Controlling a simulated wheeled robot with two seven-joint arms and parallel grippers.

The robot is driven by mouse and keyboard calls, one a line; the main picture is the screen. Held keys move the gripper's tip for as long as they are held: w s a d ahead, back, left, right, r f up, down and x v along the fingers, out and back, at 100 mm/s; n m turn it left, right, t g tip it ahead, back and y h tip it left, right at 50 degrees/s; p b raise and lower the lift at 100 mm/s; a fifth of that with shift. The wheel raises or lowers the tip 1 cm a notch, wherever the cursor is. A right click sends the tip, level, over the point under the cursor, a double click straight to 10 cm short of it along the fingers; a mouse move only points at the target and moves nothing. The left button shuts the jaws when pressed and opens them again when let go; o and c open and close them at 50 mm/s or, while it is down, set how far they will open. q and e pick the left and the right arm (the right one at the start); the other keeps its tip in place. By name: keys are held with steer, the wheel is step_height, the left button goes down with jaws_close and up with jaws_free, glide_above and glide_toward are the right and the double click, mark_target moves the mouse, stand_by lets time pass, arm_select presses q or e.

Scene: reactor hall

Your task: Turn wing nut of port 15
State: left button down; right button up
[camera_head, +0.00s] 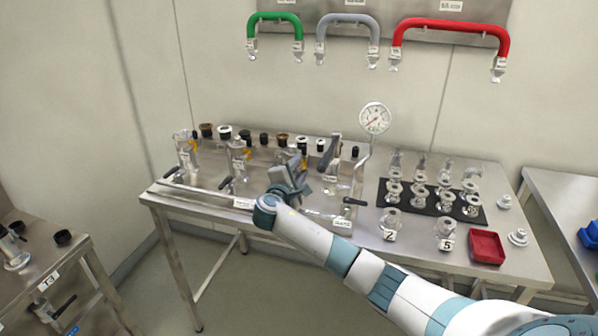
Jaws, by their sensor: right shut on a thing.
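My right gripper (298,163) reaches over the steel table (258,212) from the lower right. It is at the row of glass and metal port fittings, between the middle fitting (237,155) and the right fitting (331,172). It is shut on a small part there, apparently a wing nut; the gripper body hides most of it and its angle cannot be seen. The port numbers are too small to read, so I cannot tell port 15 by its label. My left gripper is not in view.
A pressure gauge (375,118) stands behind. A black mat (436,209) with several metal fittings and a red tray (486,247) lie right. Green (274,17), grey and red (452,25) hoses hang on the wall.

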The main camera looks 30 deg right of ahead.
stand_by(0.3)
steer(key=o, duration=1.1)
steer(key=shift+c, duration=0.2)
steer(key=shift+s+a, duration=0.1)
steer(key=shift+a, duration=0.05)
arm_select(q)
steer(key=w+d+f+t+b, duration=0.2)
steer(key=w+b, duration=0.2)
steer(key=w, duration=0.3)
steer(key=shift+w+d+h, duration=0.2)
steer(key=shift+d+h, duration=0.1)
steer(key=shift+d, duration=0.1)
arm_select(e)
steer(key=v, duration=1.7)
steer(key=shift+s+f, duration=0.1)
steer(key=shift+s, duration=0.05)
